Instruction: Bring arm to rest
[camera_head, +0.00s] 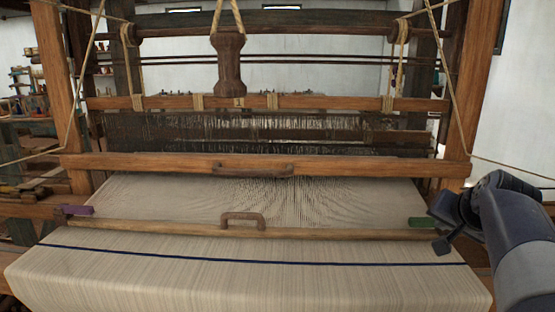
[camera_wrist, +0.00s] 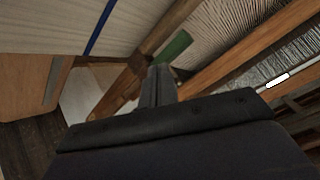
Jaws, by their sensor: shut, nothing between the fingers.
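My arm comes in at the right of the head view, with a bend near the loom's right post. My gripper (camera_head: 441,246) is at the right end of the loom, beside a green block (camera_head: 422,223) on the wooden breast bar (camera_head: 330,232). In the wrist view my gripper (camera_wrist: 158,72) is shut, its fingers together with nothing between them. The green block (camera_wrist: 173,49) lies just beyond the fingertips there. I cannot tell whether the fingers touch the bar or the block.
Cream cloth (camera_head: 240,275) with a dark blue stripe hangs over the front. A wooden beater (camera_head: 330,166) with a handle spans the loom behind the bar. A purple block (camera_head: 78,210) sits at the left end. The right wooden post (camera_head: 472,75) stands behind my arm.

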